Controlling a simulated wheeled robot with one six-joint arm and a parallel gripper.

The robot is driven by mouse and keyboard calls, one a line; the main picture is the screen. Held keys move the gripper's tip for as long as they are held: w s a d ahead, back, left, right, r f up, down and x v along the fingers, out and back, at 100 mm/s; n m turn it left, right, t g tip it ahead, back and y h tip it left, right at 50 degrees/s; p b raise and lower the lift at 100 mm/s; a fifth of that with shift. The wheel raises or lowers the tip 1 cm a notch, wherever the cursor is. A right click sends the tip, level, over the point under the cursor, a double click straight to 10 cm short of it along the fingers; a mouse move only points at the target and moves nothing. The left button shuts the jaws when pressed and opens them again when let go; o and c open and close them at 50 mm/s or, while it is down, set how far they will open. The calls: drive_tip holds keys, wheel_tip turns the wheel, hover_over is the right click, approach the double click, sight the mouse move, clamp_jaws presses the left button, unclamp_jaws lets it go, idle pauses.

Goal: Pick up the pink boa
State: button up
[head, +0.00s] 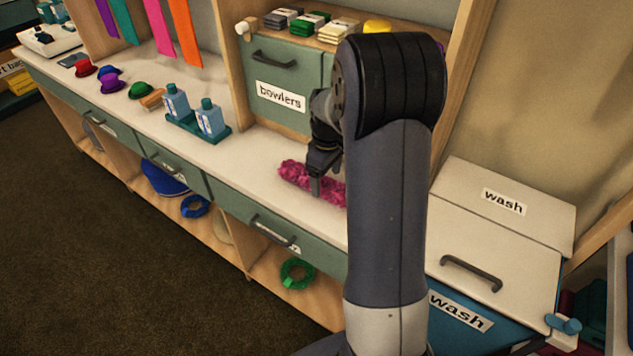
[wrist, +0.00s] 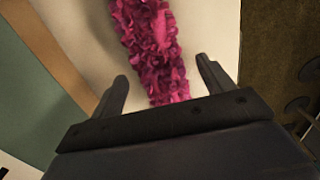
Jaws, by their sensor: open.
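The pink boa (head: 296,172) is a ruffled magenta strip lying on the white counter (head: 258,150) in the head view. My arm hides its right end. My gripper (head: 314,182) is over the boa, pointing down. In the wrist view the boa (wrist: 152,45) runs from the top edge down toward my gripper (wrist: 165,85). The two fingers are open and apart, with the boa's near end between them in the picture. The nearer end of the boa is partly hidden by the gripper body. I cannot tell the exact height of the fingertips above the counter.
Behind the boa stands a green drawer unit labelled "bowlers" (head: 280,94). Two blue bottles (head: 210,117) stand in a teal tray to the left, with small coloured hats (head: 110,84) beyond. A white box labelled "wash" (head: 505,200) is at the right. Counter between boa and tray is clear.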

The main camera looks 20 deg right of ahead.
sight(327, 184)
wheel_tip(327, 184, down, 3)
drive_tip(key=shift+d+f, duration=0.1)
drive_tip(key=shift+d, duration=0.05)
drive_tip(key=shift+c, duration=0.3)
drive_tip(key=c, duration=1)
